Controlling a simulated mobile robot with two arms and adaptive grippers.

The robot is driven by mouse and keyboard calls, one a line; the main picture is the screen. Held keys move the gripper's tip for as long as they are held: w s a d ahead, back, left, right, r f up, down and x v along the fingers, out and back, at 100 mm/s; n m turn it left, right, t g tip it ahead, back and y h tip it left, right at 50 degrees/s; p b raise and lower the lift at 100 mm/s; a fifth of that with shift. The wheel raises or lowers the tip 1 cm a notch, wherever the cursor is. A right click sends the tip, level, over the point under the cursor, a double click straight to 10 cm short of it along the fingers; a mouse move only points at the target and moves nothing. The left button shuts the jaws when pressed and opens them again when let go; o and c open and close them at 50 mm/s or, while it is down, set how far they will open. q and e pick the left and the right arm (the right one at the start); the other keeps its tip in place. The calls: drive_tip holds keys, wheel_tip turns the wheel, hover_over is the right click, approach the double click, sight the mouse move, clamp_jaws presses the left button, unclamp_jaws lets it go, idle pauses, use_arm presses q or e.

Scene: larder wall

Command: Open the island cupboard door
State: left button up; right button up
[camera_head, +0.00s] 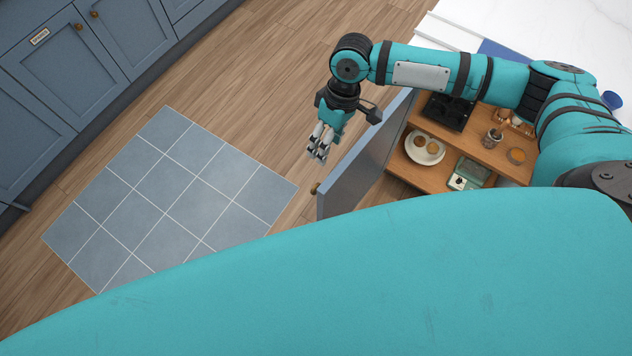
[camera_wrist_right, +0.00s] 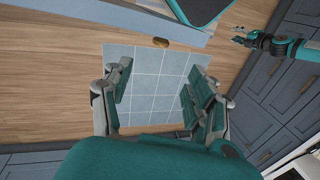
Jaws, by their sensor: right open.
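The island cupboard door (camera_head: 365,160) is blue-grey and stands swung out from the cupboard, whose shelves show behind it. Its brass knob (camera_head: 315,188) is near the free edge. It also shows in the right wrist view (camera_wrist_right: 160,42), beyond the fingers. My right gripper (camera_head: 319,146) is open and empty, beside the door's outer face and apart from the knob. In the wrist view its fingers (camera_wrist_right: 160,90) are spread above the floor. My left gripper (camera_wrist_right: 243,35) shows small at the upper right of the wrist view; its jaw state is unclear.
Inside the cupboard are a plate with round food (camera_head: 425,148), a green box (camera_head: 468,174), a dark tray (camera_head: 447,112) and small jars. A white countertop (camera_head: 560,35) lies above. Blue cabinets (camera_head: 80,65) line the far left. The floor and grey tiles (camera_head: 175,195) between are clear.

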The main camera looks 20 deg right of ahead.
sight(316, 184)
drive_tip(key=p+x, duration=0.1)
drive_tip(key=x, duration=1.4)
drive_tip(key=shift+s+a+f, duration=0.1)
drive_tip(key=shift+f, duration=0.25)
clamp_jaws()
